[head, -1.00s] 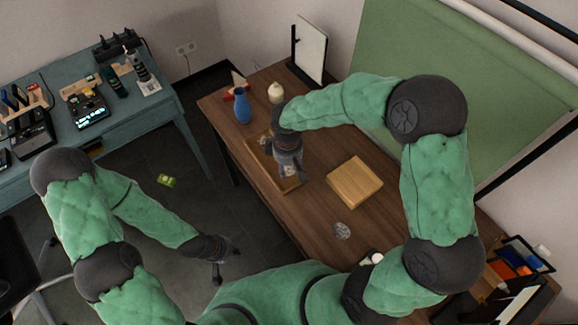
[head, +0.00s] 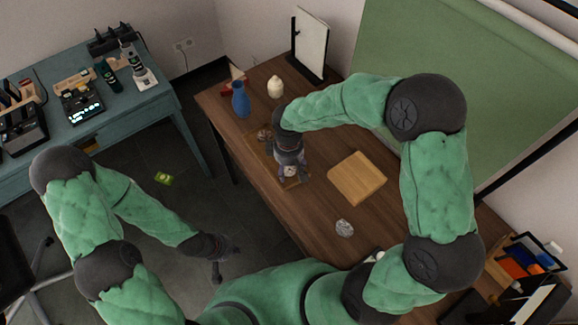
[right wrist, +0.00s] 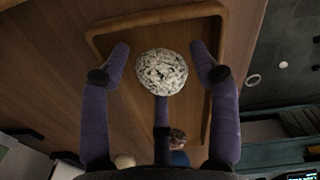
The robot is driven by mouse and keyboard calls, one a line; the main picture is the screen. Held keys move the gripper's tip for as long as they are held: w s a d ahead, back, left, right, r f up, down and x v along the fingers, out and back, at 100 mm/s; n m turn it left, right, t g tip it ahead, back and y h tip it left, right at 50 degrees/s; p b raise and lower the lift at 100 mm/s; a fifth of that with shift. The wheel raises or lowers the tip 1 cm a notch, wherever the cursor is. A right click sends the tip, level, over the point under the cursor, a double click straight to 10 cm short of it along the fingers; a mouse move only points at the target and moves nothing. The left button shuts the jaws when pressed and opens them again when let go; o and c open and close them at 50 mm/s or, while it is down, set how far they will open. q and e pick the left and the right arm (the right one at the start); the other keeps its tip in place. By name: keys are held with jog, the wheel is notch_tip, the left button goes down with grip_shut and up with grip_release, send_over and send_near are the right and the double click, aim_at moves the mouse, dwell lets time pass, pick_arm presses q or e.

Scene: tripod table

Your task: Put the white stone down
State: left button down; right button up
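The white stone (right wrist: 162,72), pale with dark speckles, shows between the fingers of my right gripper (right wrist: 162,62) in the right wrist view. The two side fingers stand apart with narrow gaps beside the stone; the third finger ends at its lower edge. The stone appears to rest in the wooden tray (right wrist: 150,18), though its contact underneath is hidden. In the head view my right gripper (head: 290,172) points down over the tray (head: 264,156) and mostly hides the stone. My left gripper (head: 226,262) is open and empty, low over the floor.
A brownish stone (head: 264,135) lies at the tray's far end. A grey stone (head: 344,228) and a square wooden board (head: 358,178) lie on the brown table (head: 318,215). A blue vase (head: 240,100) and cream vase (head: 275,87) stand beyond the tray.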

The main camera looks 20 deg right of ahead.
jog(key=shift+r, duration=0.1)
notch_tip(320, 180, up, 8)
jog(key=p, duration=0.3)
dwell(0.4)
jog(key=shift+f, duration=0.2)
